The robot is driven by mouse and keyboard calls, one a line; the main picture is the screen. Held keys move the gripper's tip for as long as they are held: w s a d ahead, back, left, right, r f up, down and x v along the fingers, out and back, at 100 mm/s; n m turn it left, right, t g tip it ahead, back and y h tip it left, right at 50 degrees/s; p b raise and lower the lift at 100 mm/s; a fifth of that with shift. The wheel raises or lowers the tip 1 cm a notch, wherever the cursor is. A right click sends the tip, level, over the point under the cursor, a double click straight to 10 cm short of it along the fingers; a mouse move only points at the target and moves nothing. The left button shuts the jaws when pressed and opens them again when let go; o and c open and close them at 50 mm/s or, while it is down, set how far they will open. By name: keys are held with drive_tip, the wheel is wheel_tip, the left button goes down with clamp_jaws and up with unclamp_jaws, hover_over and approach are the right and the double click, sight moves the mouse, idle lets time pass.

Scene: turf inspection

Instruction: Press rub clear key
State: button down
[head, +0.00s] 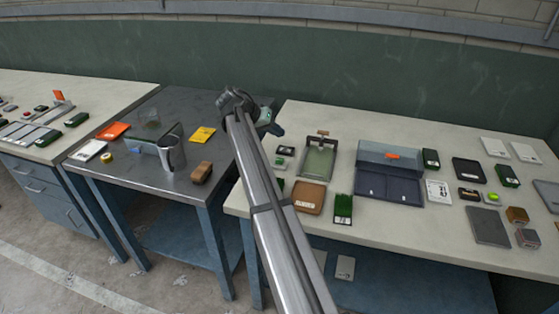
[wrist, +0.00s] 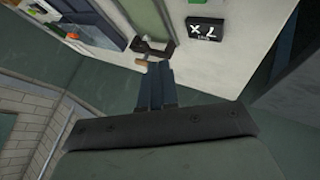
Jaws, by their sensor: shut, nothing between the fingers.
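A small black block (wrist: 205,31) with a white X-like mark, a second mark and small lettering lies on the pale bench top in the wrist view. It looks like a key block, but I cannot read the word "clear". A small black block with a pale face (head: 285,150) in the head view may be the same one. My gripper (head: 270,124) is above the bench's back left corner, behind that block. In the wrist view my gripper (wrist: 154,72) is shut and empty, apart from the black block, which is up and to the right.
Right of the block stands a green-bedded frame with a clamp (head: 318,160). A brown tray (head: 308,197), a green box (head: 343,209) and a clear-lidded dark case (head: 388,187) are nearby.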

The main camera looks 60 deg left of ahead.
sight(277, 160)
drive_tip(key=shift+f, duration=4)
drive_tip(key=shift+f, duration=0.1)
drive_tip(key=shift+f, duration=0.35)
drive_tip(key=shift+f, duration=0.5)
drive_tip(key=shift+r, duration=0.95)
drive_tip(key=shift+r, duration=2.5)
